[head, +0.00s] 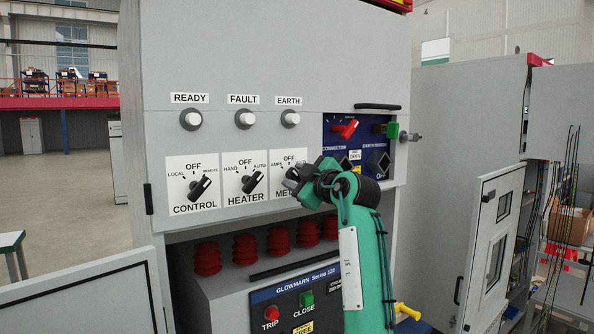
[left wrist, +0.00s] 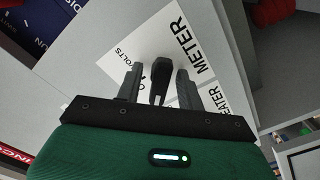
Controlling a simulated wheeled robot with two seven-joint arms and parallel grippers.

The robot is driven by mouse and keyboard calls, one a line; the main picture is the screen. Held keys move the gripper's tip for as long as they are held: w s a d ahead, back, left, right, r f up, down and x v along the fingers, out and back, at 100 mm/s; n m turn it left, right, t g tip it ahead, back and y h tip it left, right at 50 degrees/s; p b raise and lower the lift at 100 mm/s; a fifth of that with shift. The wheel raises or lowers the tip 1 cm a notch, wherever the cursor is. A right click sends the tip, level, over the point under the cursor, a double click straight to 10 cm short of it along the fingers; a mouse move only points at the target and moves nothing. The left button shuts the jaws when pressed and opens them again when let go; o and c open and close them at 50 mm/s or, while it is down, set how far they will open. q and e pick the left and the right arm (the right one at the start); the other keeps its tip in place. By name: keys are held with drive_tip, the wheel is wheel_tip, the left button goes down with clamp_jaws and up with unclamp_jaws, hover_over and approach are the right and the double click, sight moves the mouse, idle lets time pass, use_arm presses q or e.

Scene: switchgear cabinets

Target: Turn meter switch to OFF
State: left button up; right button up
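The meter switch is a black knob on a white METER plate (head: 282,165) in the cabinet's row of switches. In the head view my left gripper (head: 293,184) is in front of the plate and hides most of the knob. In the left wrist view the black knob (left wrist: 159,84) stands between the two fingers of my left gripper (left wrist: 157,76). A gap shows on both sides of the knob, so the fingers are open around it. My right gripper is in neither view.
The HEATER switch (head: 252,182) and CONTROL switch (head: 200,187) are to the left. A blue panel (head: 340,135) with a red handle (head: 346,128) is to the right. Three lamps sit above. An open cabinet door (head: 494,245) stands at the right.

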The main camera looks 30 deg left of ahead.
use_arm(q)
clamp_jaws()
idle(0.4)
drive_tip(key=m+b, duration=0.2)
drive_tip(key=m, duration=0.1)
drive_tip(key=shift+m, duration=0.4)
drive_tip(key=m+b, duration=0.1)
drive_tip(key=m, duration=0.3)
drive_tip(key=shift+r+m, duration=0.1)
drive_tip(key=shift+m, duration=0.5)
unclamp_jaws()
